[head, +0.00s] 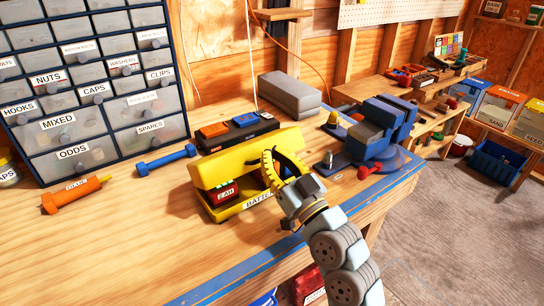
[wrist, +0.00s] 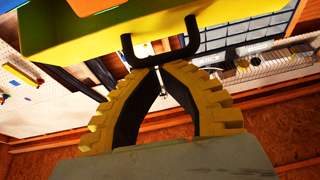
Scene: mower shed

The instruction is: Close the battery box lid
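The yellow battery box (head: 223,213) stands near the front edge of the workbench, its label partly hidden by my gripper. Its yellow lid (head: 222,168) is open, tilted up along the back of the box. A red battery (head: 226,194) shows inside. My gripper (head: 272,160), with yellow ribbed fingers and black inner pads, is at the right part of the box, in front of the lid. In the wrist view, the gripper's fingertips (wrist: 160,69) meet just below a black U-shaped handle (wrist: 158,58) on the yellow lid (wrist: 75,35). I cannot tell whether they touch it.
A dark case with orange and blue items (head: 236,128) stands behind the lid. A blue vise (head: 380,130) and an upright bolt (head: 328,162) are to the right. A blue dumbbell-shaped tool (head: 166,159) and an orange tube (head: 76,193) lie left. The front-left bench is clear.

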